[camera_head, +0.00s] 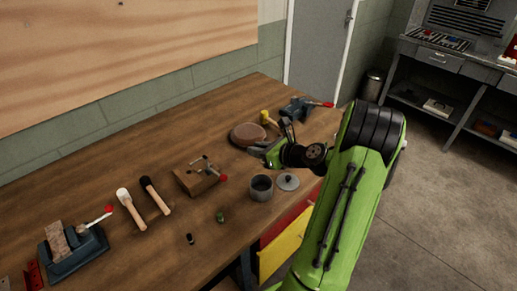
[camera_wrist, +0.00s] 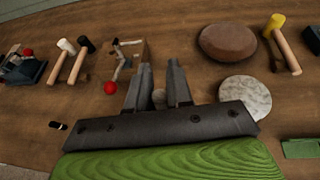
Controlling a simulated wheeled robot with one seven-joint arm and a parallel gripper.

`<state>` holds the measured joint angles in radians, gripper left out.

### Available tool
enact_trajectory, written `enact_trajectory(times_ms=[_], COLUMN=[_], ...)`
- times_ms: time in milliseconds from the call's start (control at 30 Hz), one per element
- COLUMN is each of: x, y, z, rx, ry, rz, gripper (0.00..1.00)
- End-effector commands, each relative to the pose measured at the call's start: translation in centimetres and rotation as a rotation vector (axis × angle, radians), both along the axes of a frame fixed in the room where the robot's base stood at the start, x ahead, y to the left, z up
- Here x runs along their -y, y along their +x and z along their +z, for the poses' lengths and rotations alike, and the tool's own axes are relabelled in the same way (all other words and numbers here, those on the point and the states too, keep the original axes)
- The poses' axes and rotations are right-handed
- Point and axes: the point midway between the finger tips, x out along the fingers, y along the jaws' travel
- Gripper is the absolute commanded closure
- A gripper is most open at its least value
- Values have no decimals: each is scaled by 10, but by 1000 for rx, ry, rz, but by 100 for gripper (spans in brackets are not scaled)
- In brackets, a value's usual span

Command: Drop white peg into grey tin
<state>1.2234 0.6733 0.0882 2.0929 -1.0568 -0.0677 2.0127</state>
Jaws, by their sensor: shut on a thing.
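My gripper (camera_wrist: 162,68) has both dark fingers over the bench, with a narrow gap between them. A small pale thing (camera_wrist: 160,97) shows low in that gap; it looks like the white peg, but most of it is hidden. In the head view my gripper hangs above the bench, beyond the grey tin and near the brown disc. The grey tin (camera_head: 261,189) stands upright with its top open, near the front edge of the bench. Its grey lid (camera_head: 287,182) with a dark knob lies just right of it. I cannot make out the tin in the wrist view.
A wooden block with a clamp (camera_head: 198,178) stands left of the tin. The brown disc (camera_head: 248,133), two mallets (camera_head: 130,206) and a vise (camera_head: 73,248) are also on the bench. A green piece (camera_head: 220,216) and a small black cylinder (camera_head: 190,239) lie nearer the front.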

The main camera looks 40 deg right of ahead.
Motion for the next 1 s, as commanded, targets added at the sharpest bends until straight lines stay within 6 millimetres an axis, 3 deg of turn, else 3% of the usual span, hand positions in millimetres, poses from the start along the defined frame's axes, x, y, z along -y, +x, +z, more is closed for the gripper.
enact_trajectory(times_ms=[33,233,533,567,733,1000], x=[0,0,0,0,0,0], y=[0,0,0,0,0,0], z=[-15,-43,-44,-44,-44,-44], rx=[0,0,0,0,0,0], ry=[0,0,-1,-1,-1,0], rz=[0,0,0,0,0,0], gripper=[100,100,100,78,52,50])
